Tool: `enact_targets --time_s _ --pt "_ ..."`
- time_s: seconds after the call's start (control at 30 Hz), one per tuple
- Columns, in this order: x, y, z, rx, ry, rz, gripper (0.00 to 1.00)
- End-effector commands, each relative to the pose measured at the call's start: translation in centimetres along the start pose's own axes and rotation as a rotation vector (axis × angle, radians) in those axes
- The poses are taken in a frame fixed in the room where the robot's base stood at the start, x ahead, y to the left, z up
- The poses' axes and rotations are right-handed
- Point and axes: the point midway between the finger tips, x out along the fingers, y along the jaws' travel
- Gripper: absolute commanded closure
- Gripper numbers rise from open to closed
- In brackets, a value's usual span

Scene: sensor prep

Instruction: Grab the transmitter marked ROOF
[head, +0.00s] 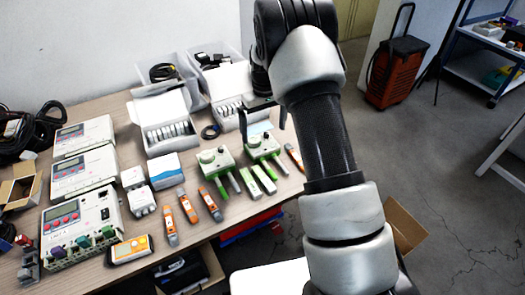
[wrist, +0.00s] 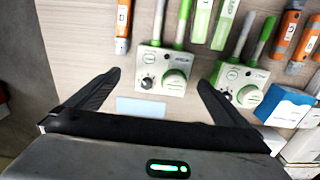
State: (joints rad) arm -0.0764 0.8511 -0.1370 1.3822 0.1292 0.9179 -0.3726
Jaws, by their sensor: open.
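Two pale box-shaped transmitters with green parts and rods stand on the table. One transmitter (head: 263,147) is below my gripper in the head view and shows at the middle of the wrist view (wrist: 150,66); its small label is not legible enough to read as ROOF. The other transmitter (head: 213,160) is left of it in the head view, and right in the wrist view (wrist: 228,75); its label is also unclear. My gripper (wrist: 160,82) is open and empty, its fingers apart above the table, near the first transmitter.
A pale blue card (wrist: 140,108) lies between my fingers in the wrist view. Orange sticks (head: 190,207) and green-white sticks (head: 262,180) lie nearby. A blue-white box (head: 164,170), grey control units (head: 83,175) and open white boxes (head: 165,125) crowd the table.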

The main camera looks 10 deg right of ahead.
Motion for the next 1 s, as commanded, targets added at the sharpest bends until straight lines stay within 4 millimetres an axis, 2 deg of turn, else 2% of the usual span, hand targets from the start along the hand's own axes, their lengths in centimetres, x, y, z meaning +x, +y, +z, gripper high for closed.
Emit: enact_targets --time_s 0.1,0.37,0.67,0.9,1.0 --pt "1.6 0.0 0.0 0.0 -0.001 0.0 0.0" --pt "3.0 -0.2 0.1 0.0 0.0 0.0 0.0" --pt "7.2 -0.7 0.6 0.001 -0.001 -0.001 0.0" --pt "7.4 -0.7 0.5 0.0 0.001 0.0 0.0" --pt "7.4 -0.7 0.5 0.0 0.001 0.0 0.15"
